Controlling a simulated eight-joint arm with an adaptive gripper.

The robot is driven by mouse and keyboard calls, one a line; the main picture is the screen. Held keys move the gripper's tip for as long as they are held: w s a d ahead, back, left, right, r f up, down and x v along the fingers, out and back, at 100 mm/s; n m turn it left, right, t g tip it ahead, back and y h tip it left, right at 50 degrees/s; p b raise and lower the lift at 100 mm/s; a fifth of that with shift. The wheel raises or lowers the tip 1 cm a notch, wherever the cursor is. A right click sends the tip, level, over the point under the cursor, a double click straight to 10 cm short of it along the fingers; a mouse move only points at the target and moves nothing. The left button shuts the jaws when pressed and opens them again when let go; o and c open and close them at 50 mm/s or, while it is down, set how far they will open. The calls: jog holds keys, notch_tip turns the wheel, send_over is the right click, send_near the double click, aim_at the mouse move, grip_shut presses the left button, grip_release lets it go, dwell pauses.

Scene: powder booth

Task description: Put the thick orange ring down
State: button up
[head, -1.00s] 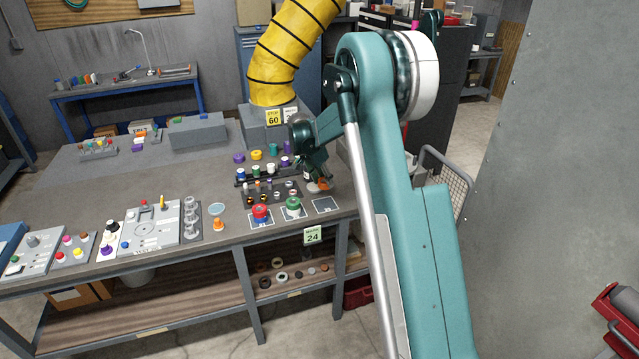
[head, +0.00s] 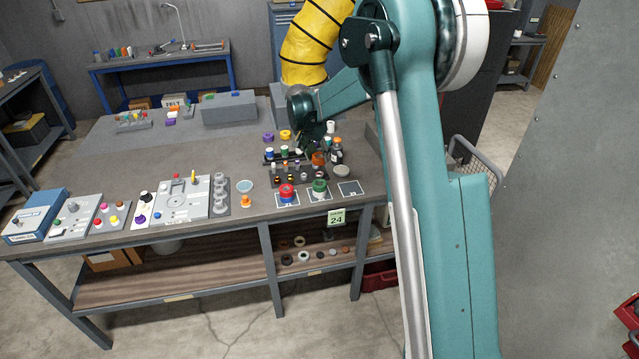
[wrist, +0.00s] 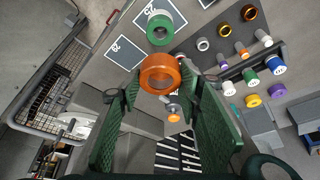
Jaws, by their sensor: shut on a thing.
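The thick orange ring (head: 318,158) is in my gripper (head: 309,146) over the back right part of the bench. The ring appears held above the bench; the head view does not show the gap clearly. An empty dark card (head: 351,188) lies at the bench's right front. Beside it, a green ring (head: 319,186) and a red ring (head: 287,191) stand on cards.
A tray of small rings (head: 299,176) and a dark rack (head: 272,158) are close by. A yellow hose (head: 315,45) hangs behind.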

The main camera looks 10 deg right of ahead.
jog(key=shift+f, duration=0.1)
notch_tip(320, 180, down, 6)
dwell(0.6)
notch_tip(320, 180, down, 4)
jog(key=shift+r, duration=0.1)
dwell(0.5)
jog(key=shift+f, duration=0.45)
jog(key=o, duration=1)
jog(key=shift+r, duration=0.2)
